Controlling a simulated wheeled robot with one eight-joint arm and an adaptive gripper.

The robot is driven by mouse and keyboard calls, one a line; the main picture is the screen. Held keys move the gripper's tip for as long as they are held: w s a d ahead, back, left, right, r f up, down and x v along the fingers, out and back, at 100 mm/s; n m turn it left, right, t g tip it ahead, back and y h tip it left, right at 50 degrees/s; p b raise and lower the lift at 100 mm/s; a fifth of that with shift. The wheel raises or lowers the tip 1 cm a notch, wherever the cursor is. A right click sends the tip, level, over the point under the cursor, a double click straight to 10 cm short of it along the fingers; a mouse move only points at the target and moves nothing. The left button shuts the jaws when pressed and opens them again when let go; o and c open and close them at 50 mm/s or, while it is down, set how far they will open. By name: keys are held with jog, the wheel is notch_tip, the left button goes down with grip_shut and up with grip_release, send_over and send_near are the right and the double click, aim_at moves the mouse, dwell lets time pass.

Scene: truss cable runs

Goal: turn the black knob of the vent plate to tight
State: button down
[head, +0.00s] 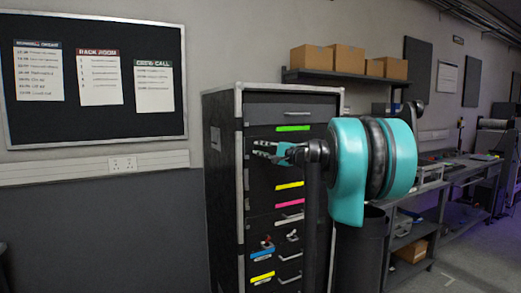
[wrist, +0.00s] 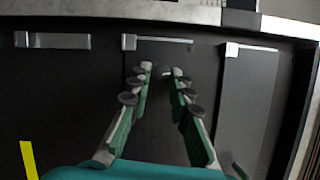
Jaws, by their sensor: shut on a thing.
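My gripper (head: 268,150) reaches left to the front of the tall dark case. In the wrist view its two fingertips (wrist: 162,71) are close together on the small black knob (wrist: 162,69), of which only a dark bit shows between them. The knob is on a dark plate (wrist: 165,52), which I take to be the vent plate. The fingers cover much of the knob and part of the plate, so its turn position cannot be read. In the head view the knob is hidden behind my gripper.
The case (head: 225,190) has drawers with green, yellow and pink labels. Two more dark panels with pale top edges show in the wrist view, left and right (wrist: 245,100). A workbench (head: 455,172) and a shelf with cardboard boxes (head: 313,57) stand at right.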

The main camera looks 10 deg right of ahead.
jog(key=shift+f+m, duration=0.1)
jog(key=shift+m, duration=0.4)
jog(key=shift+t, duration=0.3)
jog(key=c, duration=1.4)
grip_release()
jog(key=shift+o, duration=0.2)
jog(key=shift+s+d, duration=0.1)
jog(key=v, duration=1.2)
jog(key=shift+f, duration=0.1)
